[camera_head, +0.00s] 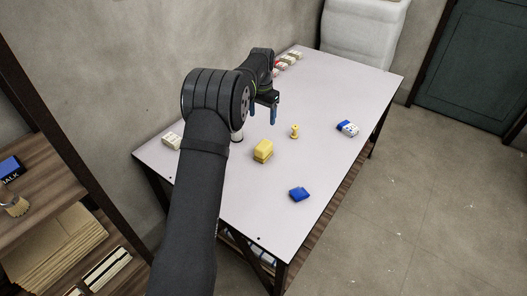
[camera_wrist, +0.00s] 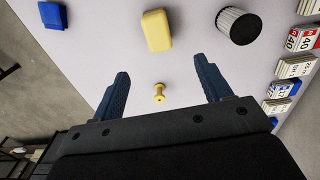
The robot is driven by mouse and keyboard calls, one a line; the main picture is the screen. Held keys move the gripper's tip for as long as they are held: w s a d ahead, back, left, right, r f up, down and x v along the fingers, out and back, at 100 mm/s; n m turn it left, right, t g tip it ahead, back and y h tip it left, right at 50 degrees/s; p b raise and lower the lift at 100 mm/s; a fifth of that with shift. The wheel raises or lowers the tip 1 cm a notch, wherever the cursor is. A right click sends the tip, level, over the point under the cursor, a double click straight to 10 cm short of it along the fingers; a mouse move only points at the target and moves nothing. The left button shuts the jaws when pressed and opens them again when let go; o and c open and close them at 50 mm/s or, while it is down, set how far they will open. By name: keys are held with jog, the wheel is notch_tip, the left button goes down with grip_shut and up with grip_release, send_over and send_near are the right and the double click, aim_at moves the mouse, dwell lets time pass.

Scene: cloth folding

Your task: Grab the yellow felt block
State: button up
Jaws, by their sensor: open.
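The yellow felt block (camera_head: 263,151) lies on the white table (camera_head: 325,95), near its middle. In the wrist view the yellow felt block (camera_wrist: 157,31) is at the top centre, beyond the fingertips and apart from them. My gripper (camera_head: 263,114) is above the table, behind the block in the head view. In the wrist view my gripper (camera_wrist: 163,77) has its two blue fingers spread wide, with nothing held between them. A small yellow spool-like piece (camera_wrist: 159,92) shows between the fingers, lower down on the table; it also shows in the head view (camera_head: 295,131).
A blue block (camera_head: 299,194) lies near the front edge and a blue-and-white block (camera_head: 347,128) at the right. Several numbered boxes (camera_wrist: 298,68) line the table's wall side.

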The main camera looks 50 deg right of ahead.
aim_at(264, 145)
notch_tip(264, 145, down, 12)
jog(key=shift+f, duration=0.1)
jog(key=shift+s+f, duration=0.15)
jog(key=shift+f, duration=1.15)
jog(key=shift+s+f, duration=0.1)
jog(key=shift+f, duration=1.15)
jog(key=c, duration=1.1)
jog(key=shift+o, duration=0.2)
jog(key=shift+r, duration=0.1)
